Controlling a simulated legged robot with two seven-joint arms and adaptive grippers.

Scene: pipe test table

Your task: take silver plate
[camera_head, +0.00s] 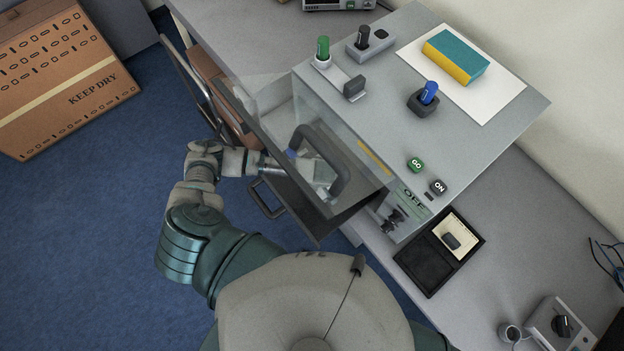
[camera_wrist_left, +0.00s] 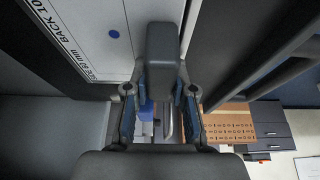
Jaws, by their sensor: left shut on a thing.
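My left gripper (camera_head: 300,164) reaches in from the left, partly behind the see-through door (camera_head: 262,128) of the grey test box (camera_head: 345,105). My right gripper is out of view.
A green-topped holder (camera_head: 323,50), a blue knob (camera_head: 429,92) and a teal-yellow block (camera_head: 456,56) stand on the box. A black tray (camera_head: 414,265) lies on the table at its right. A pale panel with lettering (camera_wrist_left: 92,40) is close by the gripper. A carton (camera_head: 60,85) stands on the floor.

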